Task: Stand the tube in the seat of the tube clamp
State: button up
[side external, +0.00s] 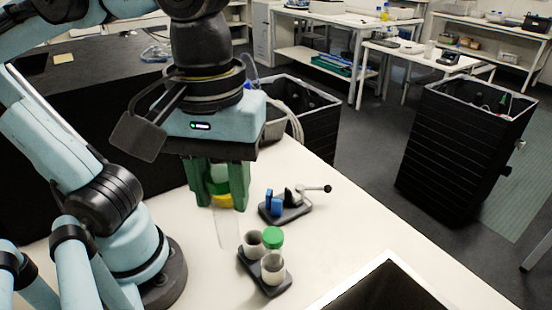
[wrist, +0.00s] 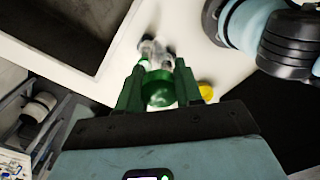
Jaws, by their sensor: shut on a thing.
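My gripper (side external: 218,188) has green fingers shut on a green-capped tube (side external: 228,230), whose clear body hangs roughly upright above the table. In the wrist view the green cap (wrist: 158,90) sits between the fingertips. The tube clamp (side external: 287,208) has a dark base, blue pads, a black block and a lever with a ball end. It stands on the table to the right of the tube in the side view. The tube's lower end is apart from it. I cannot make out the clamp clearly in the wrist view.
A dark holder (side external: 245,258) with white cups and another green cap (side external: 272,238) stands near the tube. A yellow round thing (wrist: 206,91) shows beside the fingers. A dark open box (side external: 385,290) lies at the front right. Black bins stand beyond the table edge. Table right of the clamp is clear.

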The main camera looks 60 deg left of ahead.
jog(key=w+a+n, duration=1.1)
jog(key=w+a, duration=0.4)
jog(key=w, duration=0.3)
notch_tip(320, 180, down, 12)
jog(key=shift+f, duration=0.15)
dwell(1.2)
jog(key=shift+f, duration=0.65)
jog(key=shift+f, duration=0.35)
jog(key=shift+f, duration=0.3)
jog(key=shift+f, duration=0.6)
dwell(0.7)
